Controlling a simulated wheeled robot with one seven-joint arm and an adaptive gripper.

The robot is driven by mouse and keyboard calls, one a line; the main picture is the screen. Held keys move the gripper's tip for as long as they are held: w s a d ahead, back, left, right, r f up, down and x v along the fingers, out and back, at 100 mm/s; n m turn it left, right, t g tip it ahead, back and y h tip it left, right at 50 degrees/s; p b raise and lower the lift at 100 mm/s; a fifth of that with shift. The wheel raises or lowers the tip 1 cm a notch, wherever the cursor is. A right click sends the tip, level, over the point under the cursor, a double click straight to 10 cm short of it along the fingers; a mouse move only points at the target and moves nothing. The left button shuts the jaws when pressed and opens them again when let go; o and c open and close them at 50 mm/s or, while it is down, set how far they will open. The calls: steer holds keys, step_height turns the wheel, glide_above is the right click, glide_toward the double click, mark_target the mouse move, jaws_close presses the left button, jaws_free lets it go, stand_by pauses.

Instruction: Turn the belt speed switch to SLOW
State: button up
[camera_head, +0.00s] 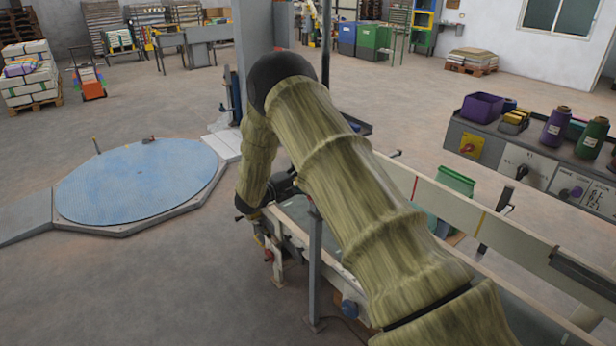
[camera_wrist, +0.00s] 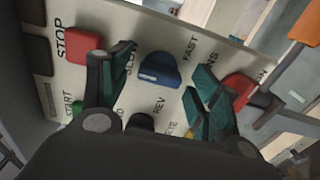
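In the wrist view, a pale control panel (camera_wrist: 100,18) fills much of the picture, tilted. The blue belt speed switch (camera_wrist: 158,72) sits between a partly hidden label, apparently SLOW, on its left and FAST on its right. I cannot tell for sure which label it points to. My gripper (camera_wrist: 167,58) is open, with one teal finger on each side of the blue switch; clear gaps show in the picture, and contact cannot be told.
A conveyor (camera_head: 470,205) runs below my arm.

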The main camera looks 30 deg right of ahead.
steer(key=s+a, duration=0.1)
steer(key=a, duration=1.1)
stand_by(0.5)
steer(key=s+a+f+n+t+y, duration=0.15)
steer(key=s+f+t+y, duration=0.25)
steer(key=f, duration=0.6)
steer(key=s+a+f+n+t+y, duration=0.1)
steer(key=s+a+f+t+y, duration=0.3)
steer(key=f, duration=0.7)
steer(key=s+a+f+g+y, duration=0.1)
steer(key=s+a+f+y, duration=0.15)
steer(key=s+f, duration=0.4)
steer(key=s+a+f+g+y, duration=0.1)
steer(key=s+f+g+y, duration=0.2)
steer(key=s, duration=0.6)
steer(key=s+a+f+m+g+y, duration=0.1)
steer(key=s+a+g, duration=0.1)
steer(key=s, duration=0.7)
steer(key=s+a+f+m+g+y+b, duration=0.1)
steer(key=s+a+y, duration=0.1)
steer(key=s, duration=0.8)
steer(key=s+a+f+m+g+y, duration=0.1)
steer(key=s+a, duration=0.3)
steer(key=s, duration=0.5)
steer(key=shift+s+f+m+g+y, duration=0.25)
steer(key=shift+f+m+g+y, duration=0.25)
steer(key=shift+g, duration=0.3)
